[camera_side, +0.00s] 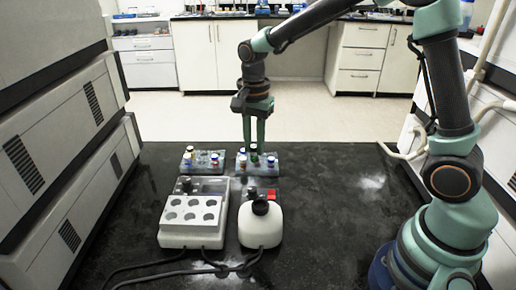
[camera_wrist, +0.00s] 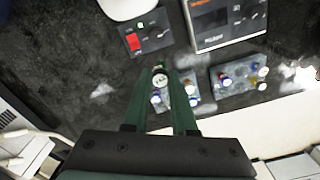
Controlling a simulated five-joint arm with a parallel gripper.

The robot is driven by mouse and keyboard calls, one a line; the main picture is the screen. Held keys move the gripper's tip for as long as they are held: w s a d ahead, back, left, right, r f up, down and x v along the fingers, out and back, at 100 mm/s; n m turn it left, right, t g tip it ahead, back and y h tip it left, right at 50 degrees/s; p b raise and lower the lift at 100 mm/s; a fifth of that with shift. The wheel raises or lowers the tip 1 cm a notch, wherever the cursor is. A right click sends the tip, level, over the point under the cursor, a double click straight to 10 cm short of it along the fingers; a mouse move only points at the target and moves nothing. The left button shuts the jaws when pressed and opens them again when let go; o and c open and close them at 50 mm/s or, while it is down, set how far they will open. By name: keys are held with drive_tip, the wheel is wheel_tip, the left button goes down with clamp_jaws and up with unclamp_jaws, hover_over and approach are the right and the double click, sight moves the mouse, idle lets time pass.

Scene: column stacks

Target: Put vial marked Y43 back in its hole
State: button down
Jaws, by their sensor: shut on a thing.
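My gripper (camera_wrist: 161,72) is shut on a vial (camera_wrist: 160,79) in the wrist view. The vial's pale round top carries small dark writing, too small to read surely. In the side view, my gripper (camera_side: 254,146) points straight down over the right-hand rack (camera_side: 262,171), which holds several vials with coloured caps.
A second rack (camera_side: 203,168) with several capped vials stands to the left. The right bench is clear.

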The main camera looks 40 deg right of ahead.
drive_tip(key=shift+w+d+f+m, duration=0.55)
drive_tip(key=shift+w+d+f, duration=0.8)
drive_tip(key=shift+d, duration=0.95)
drive_tip(key=shift+w+d+f+m, duration=0.5)
drive_tip(key=shift+w+d+f, duration=0.5)
drive_tip(key=shift+d+f, duration=1)
drive_tip(key=shift+w+d+f+m, duration=0.55)
drive_tip(key=shift+w+d+f, duration=0.65)
drive_tip(key=shift+d, duration=1.4)
drive_tip(key=shift+f, duration=1.05)
drive_tip(key=c, duration=0.6)
unclamp_jaws()
drive_tip(key=shift+c, duration=0.2)
drive_tip(key=shift+o, duration=0.3)
drive_tip(key=shift+o, duration=1.3)
